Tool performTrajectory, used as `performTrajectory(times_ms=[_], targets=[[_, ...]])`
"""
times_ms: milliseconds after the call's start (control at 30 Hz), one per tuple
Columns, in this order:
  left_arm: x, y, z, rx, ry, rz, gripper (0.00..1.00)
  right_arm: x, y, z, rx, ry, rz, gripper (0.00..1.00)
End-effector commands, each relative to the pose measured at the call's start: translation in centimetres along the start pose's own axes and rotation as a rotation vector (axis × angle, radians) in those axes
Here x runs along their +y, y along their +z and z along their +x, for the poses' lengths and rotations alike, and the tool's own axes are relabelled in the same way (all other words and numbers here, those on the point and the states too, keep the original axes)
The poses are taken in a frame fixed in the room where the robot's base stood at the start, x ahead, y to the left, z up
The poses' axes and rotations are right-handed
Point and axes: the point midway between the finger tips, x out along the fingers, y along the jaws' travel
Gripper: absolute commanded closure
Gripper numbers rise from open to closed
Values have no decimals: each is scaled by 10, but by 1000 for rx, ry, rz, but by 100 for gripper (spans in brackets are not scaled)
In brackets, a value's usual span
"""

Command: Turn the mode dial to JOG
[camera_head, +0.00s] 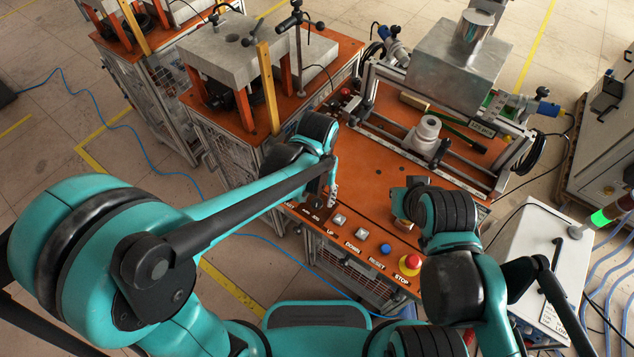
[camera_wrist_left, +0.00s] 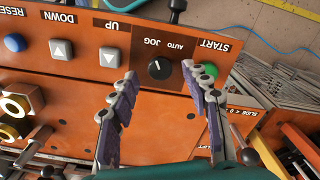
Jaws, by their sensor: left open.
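The mode dial (camera_wrist_left: 159,69) is a round black knob with a small white mark on a brown plate in the left wrist view, where the lettering is upside down. The mark seems to lie at its upper left, on the side of the JOG label (camera_wrist_left: 153,42); its exact setting is hard to read. My left gripper (camera_wrist_left: 164,84) is open, its fingers either side of the dial and apart from it.
The green START button (camera_wrist_left: 187,70) is beside the dial, partly behind a finger. UP (camera_wrist_left: 110,57), DOWN (camera_wrist_left: 60,49) and the blue RESET button (camera_head: 385,248) follow along the panel, then the red stop button (camera_head: 411,262). A metal block (camera_head: 458,68) stands behind.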

Motion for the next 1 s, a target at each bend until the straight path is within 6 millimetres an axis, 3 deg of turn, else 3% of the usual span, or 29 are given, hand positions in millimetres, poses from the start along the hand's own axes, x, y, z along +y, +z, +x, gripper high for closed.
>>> performTrajectory(times_ms=[300, 500, 1000], targets=[[0, 1, -68, 0, 0, 0, 52, 0, 0, 0, 0, 0, 0, 100], [0, 0, -95, 0, 0, 0, 52, 0, 0, 0, 0, 0, 0, 100], [0, 0, -102, 0, 0, 0, 52, 0, 0, 0, 0, 0, 0, 100]])
